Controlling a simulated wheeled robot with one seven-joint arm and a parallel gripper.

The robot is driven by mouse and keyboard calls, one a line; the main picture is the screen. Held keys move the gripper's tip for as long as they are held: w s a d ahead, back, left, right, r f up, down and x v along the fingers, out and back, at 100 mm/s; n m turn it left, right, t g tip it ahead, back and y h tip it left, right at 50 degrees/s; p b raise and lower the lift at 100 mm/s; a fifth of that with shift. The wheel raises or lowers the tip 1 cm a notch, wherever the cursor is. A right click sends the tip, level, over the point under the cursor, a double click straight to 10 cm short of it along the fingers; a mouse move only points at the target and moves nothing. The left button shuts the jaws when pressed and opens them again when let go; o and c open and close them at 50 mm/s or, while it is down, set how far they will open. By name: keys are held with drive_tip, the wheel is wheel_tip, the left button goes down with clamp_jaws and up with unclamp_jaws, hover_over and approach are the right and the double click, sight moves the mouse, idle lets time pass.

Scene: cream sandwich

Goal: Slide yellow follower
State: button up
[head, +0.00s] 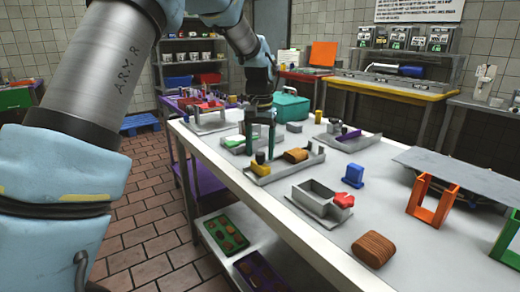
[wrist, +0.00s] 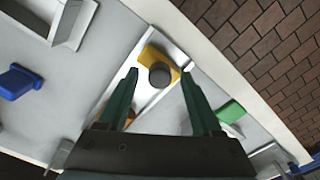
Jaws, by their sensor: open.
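The yellow follower (head: 260,169) sits in a grey channel (head: 288,171) on the white table, at the end nearer the front edge. It also shows in the wrist view as a yellow block (wrist: 150,54) with a round dark grey knob (wrist: 160,75). A brown ridged piece (head: 296,155) lies in the same channel, farther right. My gripper (head: 260,146) points down over the follower with green fingers. In the wrist view my gripper (wrist: 160,75) is open, one finger on either side of the knob. I cannot tell how far the tips are above the channel.
A grey box fixture with a red piece (head: 343,200) and a blue part (head: 354,175) stand to the right. A brown ridged block (head: 374,249) lies near the front edge. A green part (wrist: 231,110) is beside the channel in the wrist view. Bare table lies between the fixtures.

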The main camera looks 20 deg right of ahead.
drive_tip(key=shift+f, duration=0.15)
drive_tip(key=shift+c, duration=0.3)
clamp_jaws()
idle(1.1)
